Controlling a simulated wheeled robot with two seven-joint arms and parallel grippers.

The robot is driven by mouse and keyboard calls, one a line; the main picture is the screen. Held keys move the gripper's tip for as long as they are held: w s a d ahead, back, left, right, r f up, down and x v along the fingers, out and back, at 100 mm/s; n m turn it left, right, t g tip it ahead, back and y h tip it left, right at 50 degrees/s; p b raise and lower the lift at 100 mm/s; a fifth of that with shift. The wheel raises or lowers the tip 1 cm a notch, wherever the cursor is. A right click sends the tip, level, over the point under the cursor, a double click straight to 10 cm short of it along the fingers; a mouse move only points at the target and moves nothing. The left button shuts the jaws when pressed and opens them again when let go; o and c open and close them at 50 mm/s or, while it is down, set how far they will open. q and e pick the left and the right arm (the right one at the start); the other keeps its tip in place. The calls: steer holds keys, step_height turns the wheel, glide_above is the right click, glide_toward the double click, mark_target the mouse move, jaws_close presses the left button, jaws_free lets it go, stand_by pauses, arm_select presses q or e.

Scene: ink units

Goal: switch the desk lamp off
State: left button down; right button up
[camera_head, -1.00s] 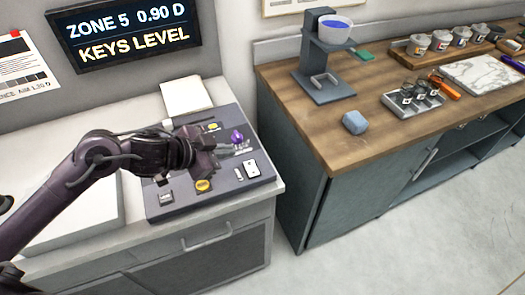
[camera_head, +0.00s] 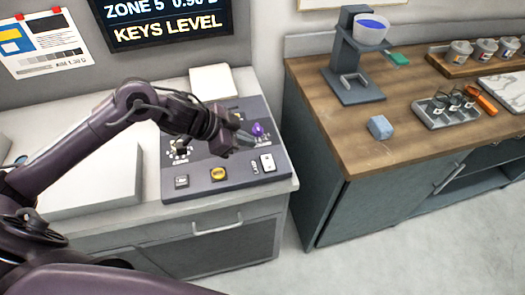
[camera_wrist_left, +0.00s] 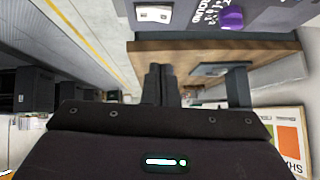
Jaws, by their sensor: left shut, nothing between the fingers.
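A sloped grey control panel (camera_head: 200,170) sits on the left counter. A white rocker switch (camera_head: 267,162) is near its right edge, with small lettering beside it that seems to read LAMP. It seems to be the white switch at the top of the left wrist view (camera_wrist_left: 155,14). I cannot tell which way it is pressed. No lamp itself is recognisable. My left gripper (camera_head: 247,138) is shut and empty above the right part of the panel, near a purple knob (camera_head: 258,129); its dark fingers also show in the left wrist view (camera_wrist_left: 159,84). My right gripper is out of view.
The panel also carries a yellow button (camera_head: 218,173), a small dark switch (camera_head: 182,181) and a dial (camera_head: 180,148). A display (camera_head: 165,22) hangs behind.

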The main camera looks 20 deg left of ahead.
mark_target(271, 158)
arm_select(q)
steer(key=p+x, duration=0.1)
steer(key=x, duration=0.5)
steer(key=shift+r, duration=0.15)
step_height(271, 158, down, 3)
steer(key=shift+w+f+p, duration=0.2)
steer(key=shift+f+p, duration=0.05)
steer(key=shift+p, duration=0.05)
steer(key=shift+a+f, duration=0.1)
steer(key=shift+f, duration=0.35)
steer(key=shift+w+f, duration=0.1)
steer(key=shift+f, duration=0.1)
